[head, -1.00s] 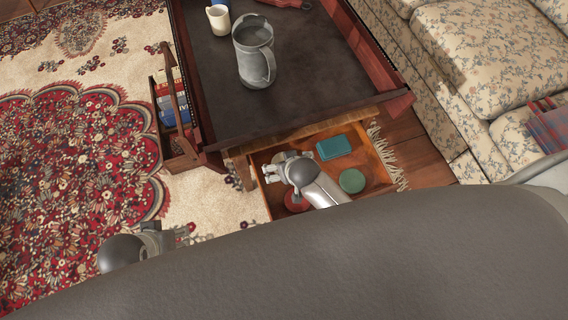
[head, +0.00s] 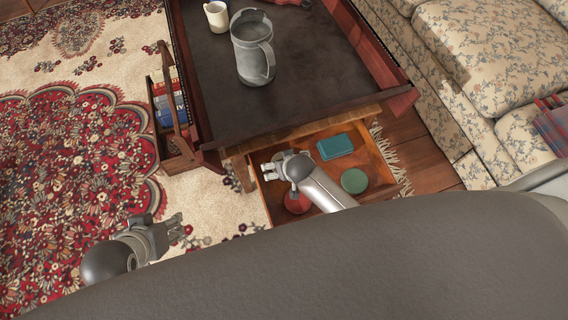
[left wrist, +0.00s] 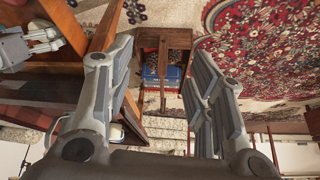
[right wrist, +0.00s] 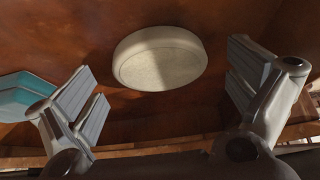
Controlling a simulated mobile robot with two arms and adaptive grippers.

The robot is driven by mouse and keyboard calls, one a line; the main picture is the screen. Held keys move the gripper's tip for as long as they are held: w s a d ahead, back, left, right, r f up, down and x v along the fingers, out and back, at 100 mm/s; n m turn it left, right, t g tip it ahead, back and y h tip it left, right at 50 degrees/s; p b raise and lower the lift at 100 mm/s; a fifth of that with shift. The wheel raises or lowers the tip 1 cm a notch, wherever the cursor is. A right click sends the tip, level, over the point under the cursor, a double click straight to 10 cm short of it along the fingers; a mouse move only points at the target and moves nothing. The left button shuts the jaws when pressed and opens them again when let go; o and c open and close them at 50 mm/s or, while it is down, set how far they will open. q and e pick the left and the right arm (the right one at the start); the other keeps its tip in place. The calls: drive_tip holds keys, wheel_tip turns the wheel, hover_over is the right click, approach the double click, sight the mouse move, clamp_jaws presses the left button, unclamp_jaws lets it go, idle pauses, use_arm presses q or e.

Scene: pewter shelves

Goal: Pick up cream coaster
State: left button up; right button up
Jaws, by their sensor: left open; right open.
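The cream coaster (right wrist: 160,60) is round and pale with a rounded rim. It lies on the brown wooden drawer floor in the right wrist view. My right gripper (right wrist: 160,85) is open, with its fingers on either side of the coaster in that view; I see no contact. In the head view my right gripper (head: 272,170) is low over the open drawer (head: 378,170), and the coaster is hidden there, apparently by the gripper. My left gripper (head: 180,230) is open and empty above the rug, left of the drawer; its fingers also show in the left wrist view (left wrist: 158,75).
The drawer also holds a teal box (head: 335,147), a green disc (head: 354,181) and a red disc (head: 297,203). The dark table (head: 300,90) above carries a grey pitcher (head: 254,50) and a cream mug (head: 217,16). A wooden rack (head: 178,145) with books stands at its left.

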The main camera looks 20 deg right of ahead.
drive_tip(key=c, duration=1.1)
drive_tip(key=shift+r, duration=0.15)
